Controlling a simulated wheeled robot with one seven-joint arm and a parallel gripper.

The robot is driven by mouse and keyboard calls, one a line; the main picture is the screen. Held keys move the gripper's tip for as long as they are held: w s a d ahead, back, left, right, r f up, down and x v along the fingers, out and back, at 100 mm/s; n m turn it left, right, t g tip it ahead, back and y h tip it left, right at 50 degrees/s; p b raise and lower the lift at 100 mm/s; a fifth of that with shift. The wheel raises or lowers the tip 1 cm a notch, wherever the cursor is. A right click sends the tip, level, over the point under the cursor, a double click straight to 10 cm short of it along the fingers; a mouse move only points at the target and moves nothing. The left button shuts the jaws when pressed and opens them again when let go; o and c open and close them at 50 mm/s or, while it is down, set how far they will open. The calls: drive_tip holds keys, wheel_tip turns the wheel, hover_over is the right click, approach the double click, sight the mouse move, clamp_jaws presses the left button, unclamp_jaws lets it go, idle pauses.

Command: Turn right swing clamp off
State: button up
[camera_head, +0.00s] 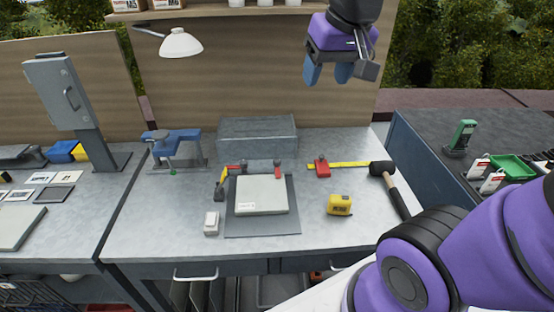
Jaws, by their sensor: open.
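On the workbench, a pale square plate (262,195) lies on a dark base plate (292,222). At the back edge of the pale plate, a small grey clamp with a red part, the right swing clamp (277,168), stands at the right. A similar piece, seemingly the left clamp (233,170), with a red part, stands at the left. Both are small, and I cannot tell how their arms are turned. My gripper (328,72), with blue fingertips, is open and empty. It hangs high above the back of the bench, up and to the right of the clamps, touching nothing.
A grey box (257,138) stands behind the clamps. A yellow tape measure (339,205), a red piece on a yellow rule (322,168) and a mallet (393,188) lie to the right. A blue vise (172,142) and a hanging lamp (181,42) are at the left. The front bench strip is clear.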

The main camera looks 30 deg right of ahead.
drive_tip(key=w+f+m+g, duration=0.1)
drive_tip(key=w+f, duration=0.3)
drive_tip(key=w, duration=0.5)
drive_tip(key=m+g, duration=0.3)
drive_tip(key=m, duration=0.1)
hover_over(277, 160)
wheel_tip(277, 160, down, 24)
wheel_tip(277, 160, down, 12)
drive_tip(key=shift+r, duration=0.2)
drive_tip(key=shift+c, duration=0.3)
drive_tip(key=c, duration=0.9)
